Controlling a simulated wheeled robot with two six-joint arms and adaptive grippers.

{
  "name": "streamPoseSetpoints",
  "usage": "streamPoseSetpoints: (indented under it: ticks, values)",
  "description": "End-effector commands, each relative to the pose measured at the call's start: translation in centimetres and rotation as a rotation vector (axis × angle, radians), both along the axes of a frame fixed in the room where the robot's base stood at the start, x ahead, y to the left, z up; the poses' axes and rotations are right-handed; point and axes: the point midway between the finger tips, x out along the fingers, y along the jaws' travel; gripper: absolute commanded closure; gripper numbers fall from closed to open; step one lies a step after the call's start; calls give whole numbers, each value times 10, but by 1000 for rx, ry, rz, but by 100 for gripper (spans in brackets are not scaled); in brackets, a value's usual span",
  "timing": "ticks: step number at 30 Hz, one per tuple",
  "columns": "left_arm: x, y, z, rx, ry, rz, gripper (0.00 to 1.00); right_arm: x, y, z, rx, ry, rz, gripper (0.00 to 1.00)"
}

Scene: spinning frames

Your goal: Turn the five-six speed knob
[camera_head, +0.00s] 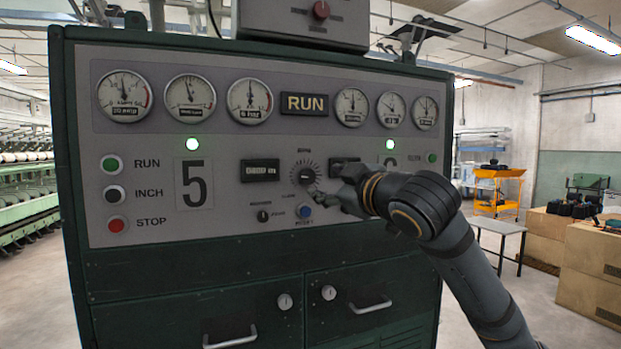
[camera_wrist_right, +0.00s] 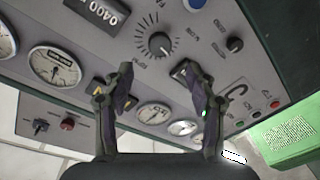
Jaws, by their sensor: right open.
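The speed knob (camera_head: 305,173) is a round black dial with a ring of scale marks, in the middle of the grey panel, right of the large number 5 plate (camera_head: 193,184). It shows in the right wrist view (camera_wrist_right: 159,43) at top centre, beyond the fingertips. My right gripper (camera_head: 334,188) is just right of and slightly below the knob in the head view. In the right wrist view, my right gripper (camera_wrist_right: 156,70) is open, its fingers apart with nothing between them. I see no contact with the knob. The gripper covers part of the panel on the right. My left gripper is not in view.
A dark display (camera_head: 260,170) is left of the knob. A small black selector (camera_head: 263,215) and a blue button (camera_head: 305,212) sit below it. Gauges and a RUN sign (camera_head: 304,104) line the top. Drawers with handles (camera_head: 371,305) are below the panel.

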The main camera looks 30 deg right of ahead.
Motion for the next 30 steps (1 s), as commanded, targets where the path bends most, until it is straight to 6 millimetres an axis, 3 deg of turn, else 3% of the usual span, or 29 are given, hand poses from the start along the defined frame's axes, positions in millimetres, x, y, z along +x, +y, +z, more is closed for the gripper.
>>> streamPoseSetpoints:
  ticks: [1, 6, 12, 24, 30]
  values:
    - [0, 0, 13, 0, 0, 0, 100, 10, -1, 5, 5, 6, 3, 43]
    - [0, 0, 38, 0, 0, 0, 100, 48, -5, 7, 11, 5, 5, 43]
    - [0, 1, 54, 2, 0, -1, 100, 80, -11, 4, 8, 1, 3, 43]
    - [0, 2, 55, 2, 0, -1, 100, 91, -13, 0, 2, 0, -1, 43]
    - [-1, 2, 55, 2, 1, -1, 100, 90, -13, 0, 3, 0, -1, 70]
